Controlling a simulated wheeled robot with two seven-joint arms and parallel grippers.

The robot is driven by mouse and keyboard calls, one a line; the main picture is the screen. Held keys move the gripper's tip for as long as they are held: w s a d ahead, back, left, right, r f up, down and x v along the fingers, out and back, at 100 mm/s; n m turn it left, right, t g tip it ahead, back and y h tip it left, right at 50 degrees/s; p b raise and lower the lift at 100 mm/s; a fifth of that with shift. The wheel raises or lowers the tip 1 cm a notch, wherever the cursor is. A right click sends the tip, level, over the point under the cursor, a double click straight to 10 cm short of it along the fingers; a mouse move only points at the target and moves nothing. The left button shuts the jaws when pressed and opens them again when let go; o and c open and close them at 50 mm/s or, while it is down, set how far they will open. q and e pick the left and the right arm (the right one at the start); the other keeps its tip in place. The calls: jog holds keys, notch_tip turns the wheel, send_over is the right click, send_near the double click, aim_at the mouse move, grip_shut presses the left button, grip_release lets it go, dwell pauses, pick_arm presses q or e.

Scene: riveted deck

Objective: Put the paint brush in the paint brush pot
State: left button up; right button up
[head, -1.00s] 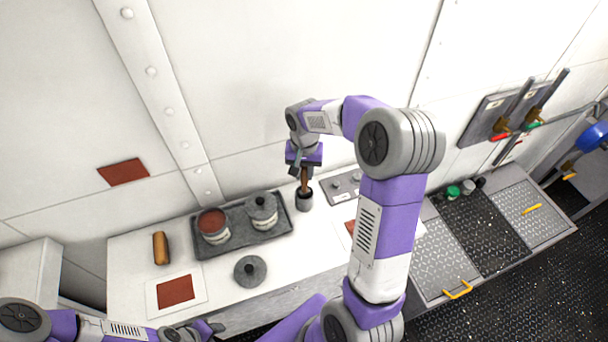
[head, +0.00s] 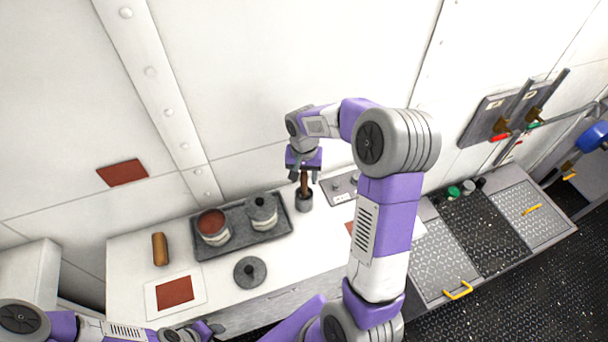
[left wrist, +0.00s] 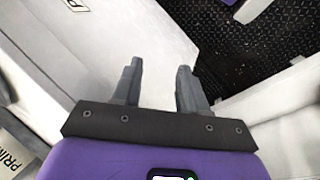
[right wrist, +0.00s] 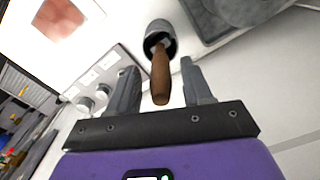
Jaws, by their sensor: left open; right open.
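The paint brush (head: 304,181) stands in the dark grey paint brush pot (head: 304,202) on the white counter, its brown handle sticking up. In the right wrist view, the brush handle (right wrist: 160,78) rises from the pot (right wrist: 159,36) and points toward the space between my fingers; its lower end is hidden in the pot. My right gripper (head: 304,176) is open above the pot, its fingers apart on either side of the handle and not closed on it. My left gripper (left wrist: 157,85) is open and empty, low at the left front of the counter.
A grey tray (head: 243,240) left of the pot holds an open can of red paint (head: 212,226) and a lidded can (head: 262,212). A loose lid (head: 250,271), a brown wooden piece (head: 160,249) and a red sample card (head: 175,291) lie nearby. A knobbed panel (head: 341,188) is right of the pot.

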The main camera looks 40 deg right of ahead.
notch_tip(320, 180, up, 12)
jog(key=p, duration=0.1)
jog(key=shift+r, duration=0.15)
dwell(0.6)
